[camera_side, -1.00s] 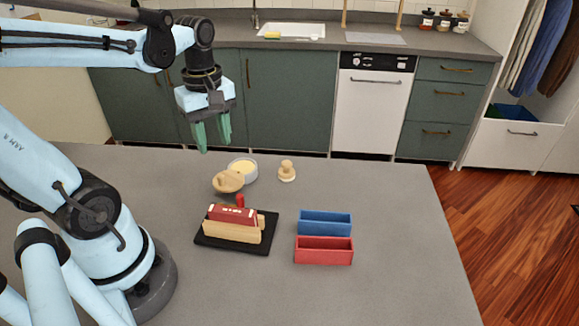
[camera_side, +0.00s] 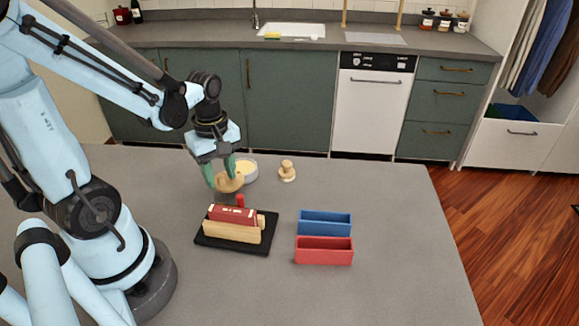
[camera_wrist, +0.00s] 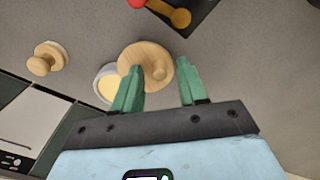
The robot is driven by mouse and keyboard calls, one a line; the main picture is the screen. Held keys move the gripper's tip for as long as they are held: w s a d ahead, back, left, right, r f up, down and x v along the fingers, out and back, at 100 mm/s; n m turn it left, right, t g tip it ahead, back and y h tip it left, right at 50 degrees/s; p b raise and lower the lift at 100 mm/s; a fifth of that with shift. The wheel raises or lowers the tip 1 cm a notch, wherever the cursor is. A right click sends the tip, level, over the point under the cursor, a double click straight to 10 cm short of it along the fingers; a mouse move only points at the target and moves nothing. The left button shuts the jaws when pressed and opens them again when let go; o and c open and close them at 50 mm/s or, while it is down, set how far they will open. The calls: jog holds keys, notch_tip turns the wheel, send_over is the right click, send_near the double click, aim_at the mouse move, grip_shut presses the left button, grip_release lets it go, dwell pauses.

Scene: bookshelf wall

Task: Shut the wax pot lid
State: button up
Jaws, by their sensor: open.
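The wax pot (camera_side: 249,175) is a round, pale, low pot with yellow wax showing inside. It stands at the far side of the grey table, and it also shows in the wrist view (camera_wrist: 101,75). Its round wooden lid (camera_side: 229,184) is off the opening, beside the pot's near left, partly overlapping it in view. In the wrist view the lid (camera_wrist: 135,53) shows a knob, which lies between the green fingers. My gripper (camera_side: 221,177) is open, its fingers on either side of the lid. In the wrist view my gripper (camera_wrist: 158,66) shows a gap around the knob; contact cannot be told.
A wooden stamp-like piece (camera_side: 287,172) stands right of the pot. Nearer is a black tray (camera_side: 266,240) with a red-and-wood block and a red knob. A blue box (camera_side: 325,223) and a red box (camera_side: 324,256) are at right. The table's right front is clear.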

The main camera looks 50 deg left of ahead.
grip_shut()
dwell(0.3)
